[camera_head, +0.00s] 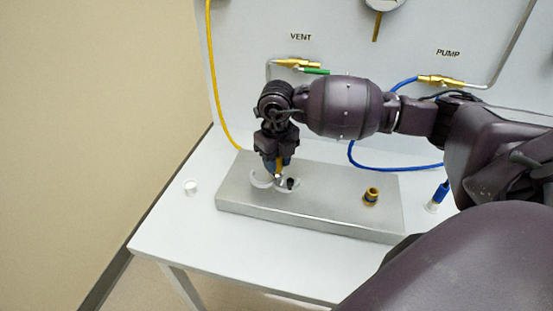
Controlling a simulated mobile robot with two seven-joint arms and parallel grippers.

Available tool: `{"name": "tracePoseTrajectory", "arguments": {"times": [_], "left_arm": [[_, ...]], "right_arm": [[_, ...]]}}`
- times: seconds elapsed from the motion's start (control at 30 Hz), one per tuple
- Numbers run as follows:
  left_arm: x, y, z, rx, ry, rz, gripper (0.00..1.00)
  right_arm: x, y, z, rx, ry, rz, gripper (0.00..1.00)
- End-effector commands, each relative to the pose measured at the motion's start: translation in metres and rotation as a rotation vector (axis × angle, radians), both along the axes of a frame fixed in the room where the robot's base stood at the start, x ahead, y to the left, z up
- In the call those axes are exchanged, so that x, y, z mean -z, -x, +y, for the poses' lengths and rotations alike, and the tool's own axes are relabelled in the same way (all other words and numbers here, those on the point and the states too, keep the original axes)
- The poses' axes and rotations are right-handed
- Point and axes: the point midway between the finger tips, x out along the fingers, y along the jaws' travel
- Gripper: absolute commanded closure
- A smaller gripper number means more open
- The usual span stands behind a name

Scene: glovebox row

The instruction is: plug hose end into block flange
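A flat metal block (335,207) lies on the white table. My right gripper (278,172) points down over its left part. A small yellow-brown piece shows at its fingertips, but whether they are closed on it is unclear. Two pale curved pieces (260,181) and a small dark piece (291,184) lie on the block beside the fingertips. A brass fitting (371,196) stands upright on the block's right part. A yellow hose (214,85) hangs down at the left and passes out of sight behind the block near my gripper. A blue hose's end (441,192) is at the right. My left gripper is not in view.
A panel behind the table carries brass valves marked VENT (297,63) and PUMP (440,80), and a gauge (383,4). A small white cap (190,187) lies left of the block. My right arm crosses in front of the panel. The table's front left is clear.

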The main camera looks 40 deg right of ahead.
Motion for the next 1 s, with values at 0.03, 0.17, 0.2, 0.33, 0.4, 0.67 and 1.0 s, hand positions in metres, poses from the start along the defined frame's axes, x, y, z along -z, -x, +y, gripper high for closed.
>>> {"name": "tracePoseTrajectory", "arguments": {"times": [0.03,0.17,0.2,0.33,0.4,0.67,1.0], "left_arm": [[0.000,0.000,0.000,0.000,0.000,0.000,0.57],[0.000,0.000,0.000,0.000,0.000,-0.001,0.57],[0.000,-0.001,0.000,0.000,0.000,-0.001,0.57],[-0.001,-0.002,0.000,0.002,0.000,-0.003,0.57],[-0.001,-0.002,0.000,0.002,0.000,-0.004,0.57],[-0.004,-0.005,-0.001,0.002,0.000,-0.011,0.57],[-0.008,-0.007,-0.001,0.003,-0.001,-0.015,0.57]], "right_arm": [[0.000,0.000,0.000,0.000,0.000,0.000,0.59],[0.000,0.000,0.000,0.000,0.000,0.000,0.41],[0.000,0.000,0.000,0.000,0.000,0.000,0.41],[0.000,0.000,0.000,0.000,0.000,0.000,0.41],[0.000,0.000,0.000,0.000,0.000,0.000,0.41],[-0.024,0.000,0.000,-0.002,0.000,-0.003,0.41],[-0.084,0.000,0.000,0.000,0.001,-0.003,0.41]]}}
